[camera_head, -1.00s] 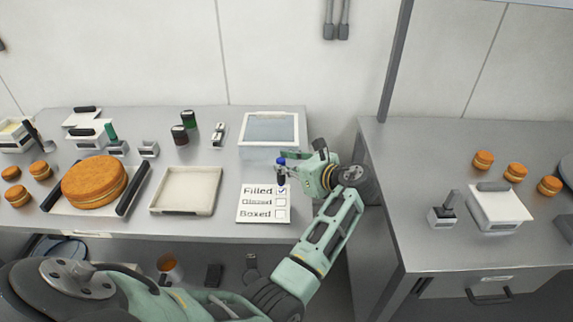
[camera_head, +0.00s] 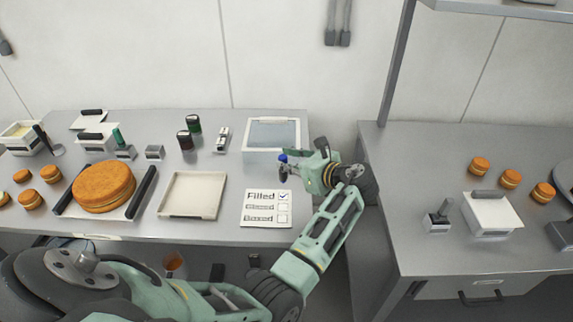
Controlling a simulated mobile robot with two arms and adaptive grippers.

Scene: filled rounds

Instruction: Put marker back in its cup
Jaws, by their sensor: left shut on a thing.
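A marker with a blue end (camera_head: 283,158) is held in my left gripper (camera_head: 286,169), which is shut on it. The gripper hangs over the back edge of the white checklist card (camera_head: 266,222), where the box by "Filled" is ticked. The marker's lower part is mostly hidden by the fingers. An empty-looking small grey metal cup (camera_head: 155,153) stands at the back of the left table. A similar cup (camera_head: 125,154) beside it holds a green marker (camera_head: 118,137). My right gripper is not in view.
A cream tray (camera_head: 191,216) lies left of the card. A lidded white box (camera_head: 247,136) stands behind the gripper. Two dark stamp-like jars (camera_head: 185,142) and a small black-and-white item (camera_head: 222,139) stand between box and cups. A large orange round (camera_head: 103,185) sits at left.

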